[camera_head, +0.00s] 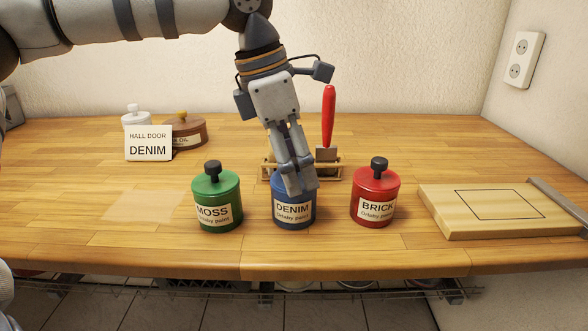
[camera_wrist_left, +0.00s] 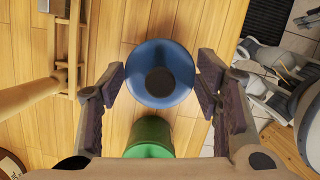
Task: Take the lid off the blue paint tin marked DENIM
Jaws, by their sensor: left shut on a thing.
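The blue paint tin (camera_head: 294,211) marked DENIM stands upright in the middle near the counter's front edge. My left gripper (camera_head: 297,188) comes down over its top from above and hides most of the lid in the head view. In the left wrist view the round blue lid (camera_wrist_left: 180,60) with its black knob (camera_wrist_left: 160,82) lies between the two fingers (camera_wrist_left: 162,82), which are shut on its rim. The lid appears to sit on the tin; any gap under it is hidden.
A green MOSS tin (camera_head: 217,198) stands close left, a red BRICK tin (camera_head: 376,198) right. Behind is a wooden rack (camera_head: 330,172) with a red-handled tool (camera_head: 328,115). A HALL DOOR DENIM card (camera_head: 148,143) stands back left; a wooden board (camera_head: 495,212) lies right.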

